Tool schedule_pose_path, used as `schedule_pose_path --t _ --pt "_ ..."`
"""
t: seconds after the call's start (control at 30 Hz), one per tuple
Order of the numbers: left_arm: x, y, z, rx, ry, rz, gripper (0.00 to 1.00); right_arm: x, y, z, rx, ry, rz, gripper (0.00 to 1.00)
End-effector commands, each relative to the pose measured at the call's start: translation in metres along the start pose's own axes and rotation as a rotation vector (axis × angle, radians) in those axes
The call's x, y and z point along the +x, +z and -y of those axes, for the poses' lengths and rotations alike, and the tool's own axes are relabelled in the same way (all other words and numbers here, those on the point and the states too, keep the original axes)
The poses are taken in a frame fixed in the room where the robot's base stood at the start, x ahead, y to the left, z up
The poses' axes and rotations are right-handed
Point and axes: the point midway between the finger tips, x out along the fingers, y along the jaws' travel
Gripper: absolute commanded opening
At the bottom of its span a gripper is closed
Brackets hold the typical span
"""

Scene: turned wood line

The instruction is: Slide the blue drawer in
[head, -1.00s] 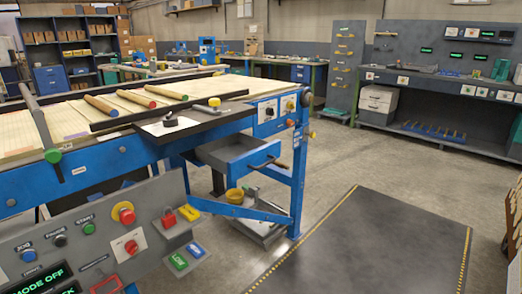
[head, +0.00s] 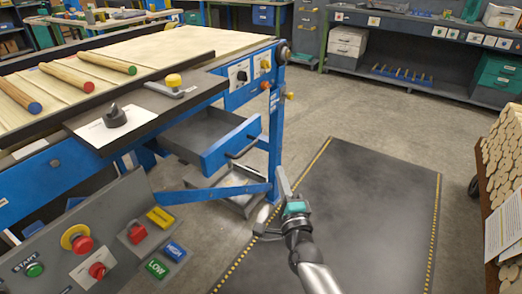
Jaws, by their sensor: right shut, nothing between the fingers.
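The blue drawer (head: 229,146) hangs pulled out below the right end of the blue workbench. Its front panel is blue, its inside is grey, and a dark handle (head: 242,149) is on the front. The part of the drawer I can see inside looks empty. My left gripper is not in view.
A blue bench leg (head: 275,150) stands just right of the drawer. A lower tray (head: 238,190) sits beneath it. A control panel (head: 105,240) is at the lower left. The dark floor mat (head: 350,210) is clear. A rack of wood discs (head: 501,165) stands at the right.

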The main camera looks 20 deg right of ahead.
Motion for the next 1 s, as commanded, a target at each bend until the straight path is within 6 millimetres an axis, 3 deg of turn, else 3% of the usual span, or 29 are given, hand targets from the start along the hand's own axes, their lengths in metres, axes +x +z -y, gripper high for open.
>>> schedule_pose_path --t 0.43,0.5,0.7,1.0 --pt "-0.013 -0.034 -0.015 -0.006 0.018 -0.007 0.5 0.07 0.001 -0.001 -0.002 -0.001 0.001 0.0" --pt "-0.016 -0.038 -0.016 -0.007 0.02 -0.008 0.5 0.077 0.01 -0.001 0.003 0.0 0.001 0.0" --pt "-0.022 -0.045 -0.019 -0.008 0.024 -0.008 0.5 0.092 0.025 -0.001 0.0 0.001 0.001 0.0" --pt "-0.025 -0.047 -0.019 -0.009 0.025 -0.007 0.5 0.096 0.029 -0.001 -0.003 0.002 0.001 0.0"
